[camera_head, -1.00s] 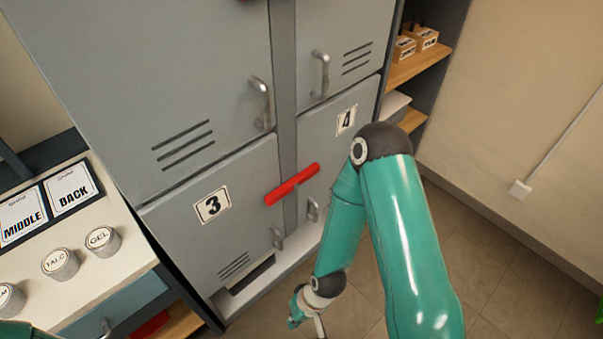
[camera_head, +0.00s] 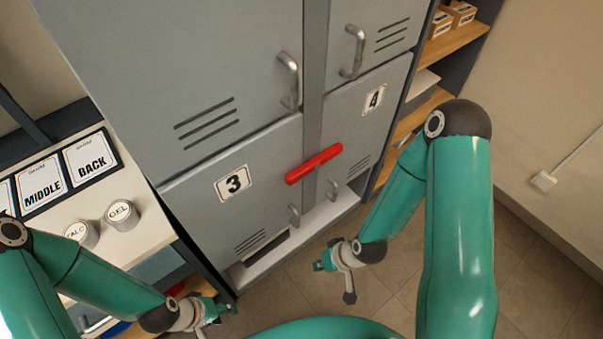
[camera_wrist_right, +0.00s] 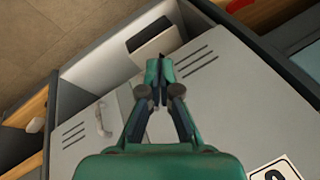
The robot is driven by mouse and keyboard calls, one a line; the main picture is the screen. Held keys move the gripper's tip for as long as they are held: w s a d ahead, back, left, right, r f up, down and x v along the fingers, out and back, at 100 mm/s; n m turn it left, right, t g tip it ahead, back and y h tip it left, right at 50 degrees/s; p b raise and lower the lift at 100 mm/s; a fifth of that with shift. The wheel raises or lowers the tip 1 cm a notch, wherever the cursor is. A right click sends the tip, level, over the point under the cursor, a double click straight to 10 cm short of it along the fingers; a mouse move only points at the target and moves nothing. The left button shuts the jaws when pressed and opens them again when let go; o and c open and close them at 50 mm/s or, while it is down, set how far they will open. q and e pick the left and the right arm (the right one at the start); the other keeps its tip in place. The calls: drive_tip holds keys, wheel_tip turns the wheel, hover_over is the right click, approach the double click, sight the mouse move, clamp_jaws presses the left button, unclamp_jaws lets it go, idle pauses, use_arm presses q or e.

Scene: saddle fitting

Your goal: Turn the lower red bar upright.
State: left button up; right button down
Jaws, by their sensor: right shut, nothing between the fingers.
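The lower red bar (camera_head: 314,165) lies across the grey post between locker doors 3 (camera_head: 225,195) and 4 (camera_head: 365,110). It is close to level, with its right end a little higher in the head view. My right gripper (camera_head: 320,266) is below and slightly right of the bar, apart from it, near the locker's foot. In the right wrist view my right gripper (camera_wrist_right: 160,68) is shut and empty in front of the lower doors. My left gripper (camera_head: 230,307) is low at the left, beside the locker's bottom corner; its fingers are too small to read.
Metal handles (camera_head: 294,215) stick out from the doors near the post. A counter with white jars (camera_head: 122,215) and a label board (camera_head: 90,158) stands at the left. Open shelves (camera_head: 455,45) stand at the right. The floor (camera_head: 370,295) before the lockers is clear.

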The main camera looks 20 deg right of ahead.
drive_tip(key=w+d+r+n+t+p, duration=0.1)
drive_tip(key=w+d+r+n+t, duration=0.1)
drive_tip(key=w+r+t, duration=0.3)
drive_tip(key=w+d+r+n+t+y+p, duration=0.1)
drive_tip(key=w+d+r+n+t, duration=0.2)
drive_tip(key=r, duration=0.9)
drive_tip(key=w+d+t, duration=0.1)
drive_tip(key=w+t, duration=0.2)
drive_tip(key=w, duration=0.1)
drive_tip(key=shift+w+d+r, duration=0.2)
drive_tip(key=shift+w+d, duration=0.1)
drive_tip(key=shift+d, duration=0.05)
drive_tip(key=b, duration=0.6)
hover_over(315, 163)
drive_tip(key=s+a, duration=0.4)
drive_tip(key=s, duration=0.1)
drive_tip(key=shift+w+f, duration=0.25)
drive_tip(key=shift+f, duration=0.85)
wheel_tip(315, 163, down, 3)
drive_tip(key=shift+w+r, duration=0.1)
drive_tip(key=shift+r, duration=0.1)
drive_tip(key=shift+f, duration=0.9)
